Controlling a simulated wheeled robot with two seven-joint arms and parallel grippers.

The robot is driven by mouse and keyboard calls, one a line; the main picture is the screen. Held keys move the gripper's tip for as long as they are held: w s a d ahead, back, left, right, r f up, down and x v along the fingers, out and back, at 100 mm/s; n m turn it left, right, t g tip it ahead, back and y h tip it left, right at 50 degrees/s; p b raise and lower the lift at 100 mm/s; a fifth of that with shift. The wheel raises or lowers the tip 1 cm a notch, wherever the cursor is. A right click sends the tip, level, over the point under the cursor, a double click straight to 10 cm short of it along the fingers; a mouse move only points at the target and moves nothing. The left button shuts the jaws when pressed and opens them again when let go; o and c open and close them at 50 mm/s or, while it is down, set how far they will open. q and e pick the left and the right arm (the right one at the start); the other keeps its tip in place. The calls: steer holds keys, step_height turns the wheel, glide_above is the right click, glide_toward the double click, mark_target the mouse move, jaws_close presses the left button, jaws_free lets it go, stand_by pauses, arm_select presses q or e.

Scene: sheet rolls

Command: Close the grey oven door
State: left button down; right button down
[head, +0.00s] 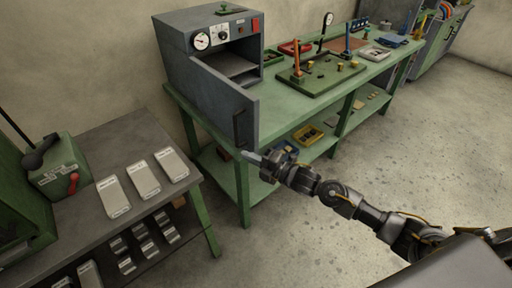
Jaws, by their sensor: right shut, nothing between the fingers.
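The grey oven (206,50) stands at the left end of the green workbench. Its grey door (222,105) is open and swung out toward me past the bench's front edge. A dark handle (240,128) is near the door's free edge. My right gripper (248,156) is shut and empty, just below the door's lower outer corner. I cannot tell whether it touches the door. The oven's inside and a shelf show through the opening. My left gripper is not in view.
The green workbench (292,101) carries a dark green fixture board (321,84), small trays and upright tools. A grey table (97,149) with several pale blocks is at the left. Bare concrete floor (430,125) lies at the right.

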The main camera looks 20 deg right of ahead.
mark_target(257, 150)
steer(key=shift+w+d+p, duration=0.55)
steer(key=shift+w+d, duration=0.4)
steer(key=shift+d, duration=0.05)
steer(key=shift+w+d, duration=0.2)
steer(key=shift+d, duration=0.35)
